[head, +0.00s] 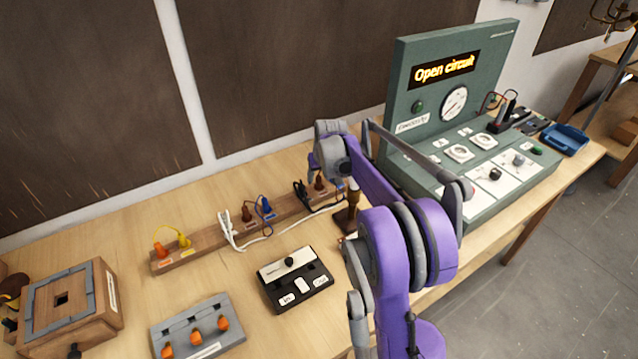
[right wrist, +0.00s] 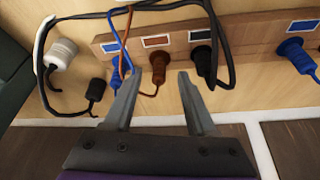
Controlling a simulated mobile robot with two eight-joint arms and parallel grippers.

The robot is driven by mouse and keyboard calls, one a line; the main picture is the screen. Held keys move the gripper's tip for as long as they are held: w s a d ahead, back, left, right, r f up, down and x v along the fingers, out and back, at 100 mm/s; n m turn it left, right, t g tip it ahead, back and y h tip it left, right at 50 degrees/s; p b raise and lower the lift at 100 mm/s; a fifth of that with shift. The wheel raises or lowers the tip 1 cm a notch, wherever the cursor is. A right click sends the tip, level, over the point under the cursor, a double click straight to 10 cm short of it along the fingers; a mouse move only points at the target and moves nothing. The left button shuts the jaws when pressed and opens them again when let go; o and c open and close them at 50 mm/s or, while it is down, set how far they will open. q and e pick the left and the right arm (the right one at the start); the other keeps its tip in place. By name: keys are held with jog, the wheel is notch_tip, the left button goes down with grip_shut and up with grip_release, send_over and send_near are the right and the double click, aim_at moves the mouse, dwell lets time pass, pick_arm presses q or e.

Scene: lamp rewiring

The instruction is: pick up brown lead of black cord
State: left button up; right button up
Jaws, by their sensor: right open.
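In the right wrist view a brown lead with a brown plug (right wrist: 158,68) sits at the wooden terminal rail (right wrist: 240,42), between my fingertips. My right gripper (right wrist: 160,76) is open, with one finger on each side of the plug and no clear contact. The brown wire bends behind the left finger towards the black cord (right wrist: 225,20), which loops over the rail. A blue lead (right wrist: 117,78) is left of the fingers and a black plug (right wrist: 203,62) is just beyond the right fingertip. My left gripper is out of view.
A white connector (right wrist: 60,55) and a small black plug (right wrist: 95,92) are left of the fingers. On the bench stand a black switch box (head: 295,280), a grey terminal block (head: 195,330) and a green tester (head: 402,85) reading "Open circuit".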

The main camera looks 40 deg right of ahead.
aim_at(319, 178)
jog(key=x, duration=0.3)
jog(key=shift+w+d, duration=0.1)
jog(key=shift+w, duration=0.1)
jog(key=shift+s, duration=0.1)
jog(key=shift+c, duration=0.5)
grip_shut()
jog(key=shift+r, duration=0.1)
